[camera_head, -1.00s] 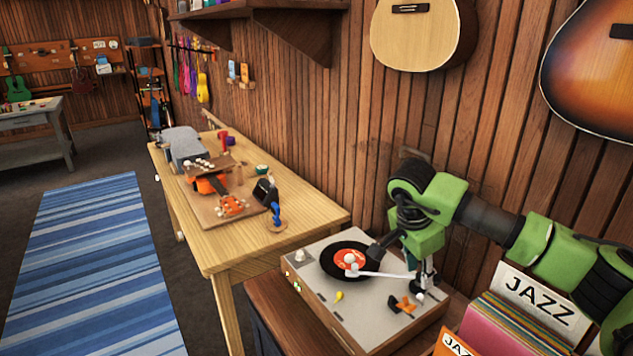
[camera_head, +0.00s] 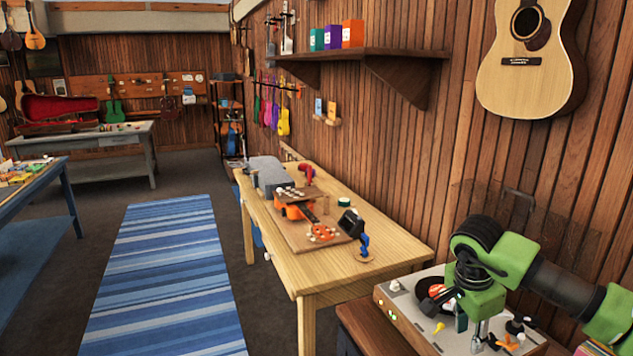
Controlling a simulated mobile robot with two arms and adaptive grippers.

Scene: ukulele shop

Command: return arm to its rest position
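My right arm, green and black, comes in from the right edge. Its wrist is above the record player (camera_head: 409,325) at the lower right. My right gripper (camera_head: 449,303) points down beside the black record with its red-orange label (camera_head: 437,291). The fingers are small and partly hidden by the wrist, so I cannot tell whether they are open or shut. The tonearm is mostly hidden behind my arm. My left arm and gripper are not in view.
A wooden workbench (camera_head: 290,270) with an orange ukulele (camera_head: 296,207) and tools stands left of the record player. An acoustic guitar (camera_head: 528,80) hangs on the wall above my arm. A blue striped rug (camera_head: 165,275) lies on clear floor at left.

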